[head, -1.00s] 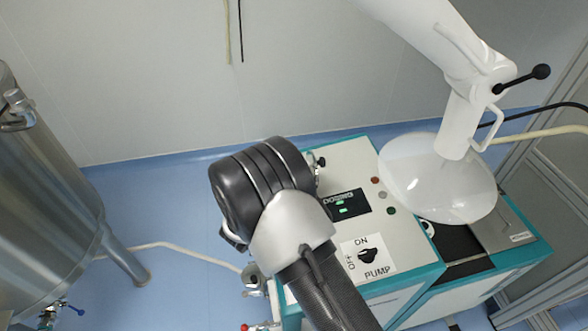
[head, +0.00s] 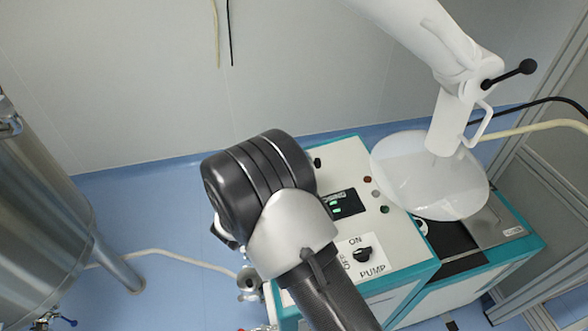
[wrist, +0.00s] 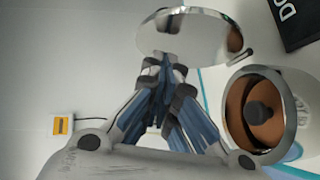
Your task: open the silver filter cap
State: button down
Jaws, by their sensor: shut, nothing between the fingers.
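In the wrist view the silver filter cap (wrist: 192,37) is a round, mirror-bright disc at the top. It stands away from the filter's round opening (wrist: 233,112), apparently on a small hinge piece at its right. The opening shows a silver rim, a copper-coloured inside and a dark round core. My gripper (wrist: 165,62) is shut and empty, its fingertips close to the cap's lower edge. I cannot tell whether they touch it. In the head view my arm hides the gripper and the cap.
A teal and white pump cabinet (head: 405,262) with a black switch (head: 362,254) stands beside my arm. A white funnel-like hood (head: 430,185) hangs over its right part. A steel tank (head: 35,200) stands at the left. Blue floor with a pale hose lies between.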

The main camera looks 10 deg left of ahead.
jog(key=a+v, duration=0.2)
jog(key=v, duration=1)
jog(key=shift+w+p, duration=0.3)
jog(key=s+d+r+m+g+h, duration=0.25)
jog(key=d+r+g, duration=0.25)
jog(key=d, duration=0.7)
jog(key=s+d+r+m+g+h, duration=0.1)
jog(key=s+d+r+m+g, duration=0.3)
jog(key=d, duration=0.8)
jog(key=s+d+r+m+y, duration=0.1)
jog(key=s+r+m+y, duration=0.1)
jog(key=s, duration=0.4)
jog(key=s+d+r+m+g+y, duration=0.1)
jog(key=s+d+r+y, duration=0.1)
jog(key=s+y, duration=0.2)
jog(key=s+d+r+m+y, duration=0.2)
jog(key=s+y, duration=0.1)
jog(key=s, duration=0.6)
jog(key=shift+m+g+y, duration=0.3)
jog(key=shift+m+y, duration=0.05)
